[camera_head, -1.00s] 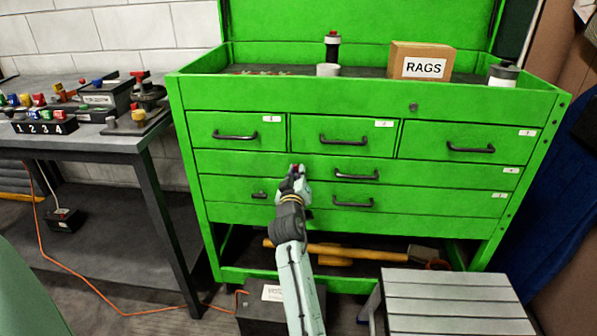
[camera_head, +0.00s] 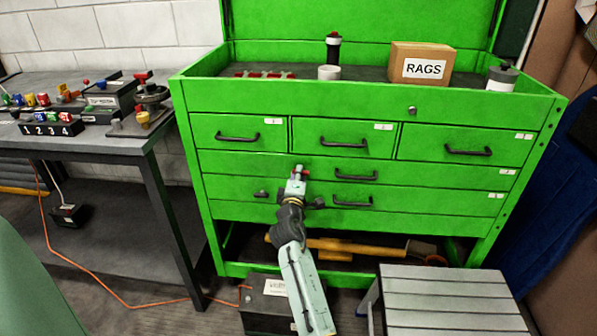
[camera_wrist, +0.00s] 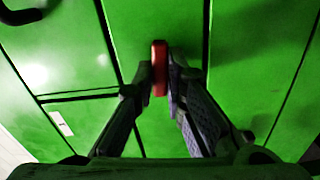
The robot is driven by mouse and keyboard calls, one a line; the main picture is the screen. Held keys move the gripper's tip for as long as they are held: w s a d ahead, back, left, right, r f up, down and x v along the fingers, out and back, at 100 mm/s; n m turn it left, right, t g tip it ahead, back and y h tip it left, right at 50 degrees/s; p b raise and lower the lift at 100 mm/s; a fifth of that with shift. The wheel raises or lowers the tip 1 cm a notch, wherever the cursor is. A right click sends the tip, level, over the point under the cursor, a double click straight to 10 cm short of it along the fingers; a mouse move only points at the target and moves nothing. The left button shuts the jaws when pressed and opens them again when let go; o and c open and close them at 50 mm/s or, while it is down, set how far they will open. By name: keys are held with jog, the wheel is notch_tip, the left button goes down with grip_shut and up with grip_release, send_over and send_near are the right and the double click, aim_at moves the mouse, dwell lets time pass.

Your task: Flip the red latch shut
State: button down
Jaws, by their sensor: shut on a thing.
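A small red piece, apparently the red latch (camera_wrist: 160,66), stands upright between my fingertips in the wrist view.
Black drawer handles (camera_head: 355,176) stick out near my gripper. A rags box (camera_head: 420,66) stands on the chest. A grey bench (camera_head: 100,148) with several controls is at left. A slatted step (camera_head: 445,300) stands at front right. An orange cord (camera_head: 110,296) lies on the floor.

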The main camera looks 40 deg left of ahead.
jog(key=shift+n, duration=0.7)
jog(key=shift+p, duration=0.3)
jog(key=c, duration=1.6)
grip_release()
jog(key=shift+c, duration=0.2)
jog(key=v, duration=1.2)
